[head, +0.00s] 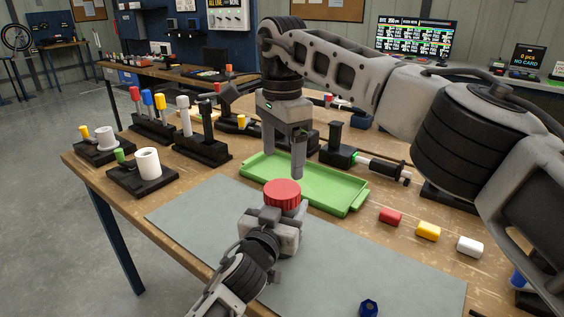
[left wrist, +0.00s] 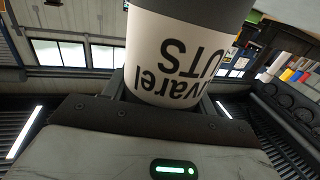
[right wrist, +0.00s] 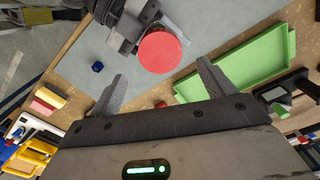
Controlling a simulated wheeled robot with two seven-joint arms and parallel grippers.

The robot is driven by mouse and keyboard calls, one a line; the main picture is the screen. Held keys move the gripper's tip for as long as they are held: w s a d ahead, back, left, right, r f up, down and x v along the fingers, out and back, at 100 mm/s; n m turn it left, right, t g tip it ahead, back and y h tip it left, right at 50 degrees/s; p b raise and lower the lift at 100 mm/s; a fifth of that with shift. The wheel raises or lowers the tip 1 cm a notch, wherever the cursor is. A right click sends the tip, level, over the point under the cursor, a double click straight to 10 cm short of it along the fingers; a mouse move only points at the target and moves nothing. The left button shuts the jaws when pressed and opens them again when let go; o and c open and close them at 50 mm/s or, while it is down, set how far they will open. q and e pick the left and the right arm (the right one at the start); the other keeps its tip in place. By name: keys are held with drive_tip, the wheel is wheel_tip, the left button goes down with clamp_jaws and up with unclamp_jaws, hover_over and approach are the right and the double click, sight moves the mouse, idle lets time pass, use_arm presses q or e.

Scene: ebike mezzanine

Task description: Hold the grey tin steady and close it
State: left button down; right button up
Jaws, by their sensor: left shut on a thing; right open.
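The grey tin (left wrist: 185,55) has a white label with dark, upside-down lettering in the left wrist view. In the head view my left gripper (head: 268,222) mostly hides it. My left gripper is shut around the tin above the grey mat. The ribbed red lid (head: 282,194) sits at the top of the tin; I cannot tell whether it is fully seated. It also shows in the right wrist view (right wrist: 161,50). My right gripper (head: 284,164) is open and empty, pointing down above the lid and apart from it.
A green tray (head: 338,197) lies just behind the tin. Red (head: 390,216), yellow (head: 428,231) and white (head: 469,246) cylinders lie to the right. A blue nut (head: 368,309) is near the front. The grey mat (head: 200,217) is mostly clear. Stands with coloured handles line the back left.

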sight(282, 188)
drive_tip(key=shift+r, duration=0.1)
drive_tip(key=shift+f, duration=4)
drive_tip(key=c, duration=1)
drive_tip(key=m, duration=0.3)
